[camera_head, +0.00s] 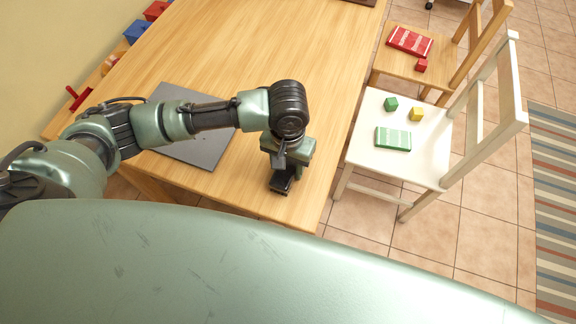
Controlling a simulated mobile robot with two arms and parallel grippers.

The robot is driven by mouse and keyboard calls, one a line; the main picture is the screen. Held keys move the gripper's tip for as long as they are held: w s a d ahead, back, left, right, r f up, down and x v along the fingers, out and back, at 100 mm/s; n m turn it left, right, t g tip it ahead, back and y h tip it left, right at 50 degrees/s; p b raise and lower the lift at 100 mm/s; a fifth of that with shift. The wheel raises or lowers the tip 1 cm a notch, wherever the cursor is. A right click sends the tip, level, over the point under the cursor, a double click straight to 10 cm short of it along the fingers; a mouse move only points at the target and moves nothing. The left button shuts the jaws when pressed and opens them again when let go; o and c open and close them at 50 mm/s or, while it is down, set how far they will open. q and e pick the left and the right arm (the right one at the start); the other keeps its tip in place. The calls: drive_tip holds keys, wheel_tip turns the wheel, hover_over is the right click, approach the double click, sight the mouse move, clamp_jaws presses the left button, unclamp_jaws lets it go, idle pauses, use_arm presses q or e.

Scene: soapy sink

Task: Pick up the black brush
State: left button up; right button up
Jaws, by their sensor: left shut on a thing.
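My left gripper (284,172) points down over the near right corner of the wooden table (300,50). It is shut on a small dark thing, which looks like the black brush (281,186). The brush shows only in part below the gripper, and its dark colour blends with the fingers. I cannot tell whether it touches the tabletop. My right gripper is not in view.
A dark grey flat board (205,150) lies on the table under my left arm. A white chair (400,162) with green and yellow blocks and a wooden chair (398,62) with red ones stand to the right. The table's far part is mostly clear.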

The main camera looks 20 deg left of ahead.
sight(288, 165)
use_arm(q)
drive_tip(key=shift+r, duration=0.1)
drive_tip(key=shift+r, duration=0.6)
drive_tip(key=shift+r+p, duration=1.1)
drive_tip(key=shift+r, duration=8.25)
